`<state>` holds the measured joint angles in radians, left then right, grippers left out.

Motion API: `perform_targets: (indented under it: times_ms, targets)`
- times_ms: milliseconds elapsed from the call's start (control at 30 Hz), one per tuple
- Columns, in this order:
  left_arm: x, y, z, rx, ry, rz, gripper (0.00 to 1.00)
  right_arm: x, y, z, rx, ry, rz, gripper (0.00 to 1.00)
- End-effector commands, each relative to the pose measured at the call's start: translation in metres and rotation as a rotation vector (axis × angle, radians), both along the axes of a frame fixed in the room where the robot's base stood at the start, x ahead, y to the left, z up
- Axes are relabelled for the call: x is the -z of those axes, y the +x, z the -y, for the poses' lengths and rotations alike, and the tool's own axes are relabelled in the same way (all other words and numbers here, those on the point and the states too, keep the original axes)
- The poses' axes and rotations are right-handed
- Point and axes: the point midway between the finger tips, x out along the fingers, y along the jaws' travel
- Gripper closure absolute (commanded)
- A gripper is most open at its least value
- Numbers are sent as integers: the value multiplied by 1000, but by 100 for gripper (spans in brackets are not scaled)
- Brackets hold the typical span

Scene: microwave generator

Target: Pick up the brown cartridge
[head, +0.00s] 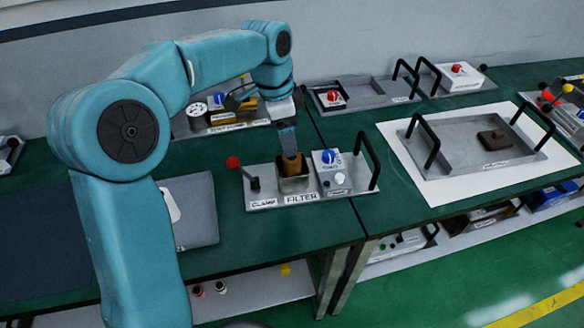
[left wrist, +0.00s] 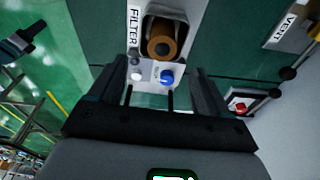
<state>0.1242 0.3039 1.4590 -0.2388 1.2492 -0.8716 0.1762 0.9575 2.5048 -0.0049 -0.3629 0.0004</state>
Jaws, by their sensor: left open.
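The brown cartridge (head: 291,166) stands upright in a metal square holder (head: 294,185) on the plate labelled FILTER. In the left wrist view the cartridge (left wrist: 162,42) shows its round end with a dark hole, inside the holder. My left gripper (head: 289,149) points down just above the cartridge in the head view, and part of the cartridge's top is hidden by it. In the left wrist view the left gripper's jaws (left wrist: 160,70) are apart with nothing between them, and the cartridge lies beyond the tips. Whether they touch it cannot be told. My right gripper is not in view.
A red-knobbed clamp lever (head: 243,172) stands left of the holder. A box with a blue knob (head: 328,161) and a black handle (head: 367,160) stand close on the right. A tray (head: 450,170) with a flat brown piece (head: 494,139) lies farther right.

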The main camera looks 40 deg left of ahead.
Motion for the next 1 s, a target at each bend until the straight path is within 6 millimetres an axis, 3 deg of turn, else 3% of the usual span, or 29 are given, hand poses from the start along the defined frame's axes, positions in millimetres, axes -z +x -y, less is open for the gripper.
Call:
perform_targets:
  times_ms: [100,333,533,867,1000]
  targets:
    - [19,2,2,-1,1,-4,23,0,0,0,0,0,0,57]
    - [38,6,3,-1,0,-4,23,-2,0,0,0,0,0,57]
    - [70,10,4,-1,-1,-4,23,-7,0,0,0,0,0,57]
    - [79,12,5,-1,0,0,23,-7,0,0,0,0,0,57]
    - [78,12,5,-1,0,0,68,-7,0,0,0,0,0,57]
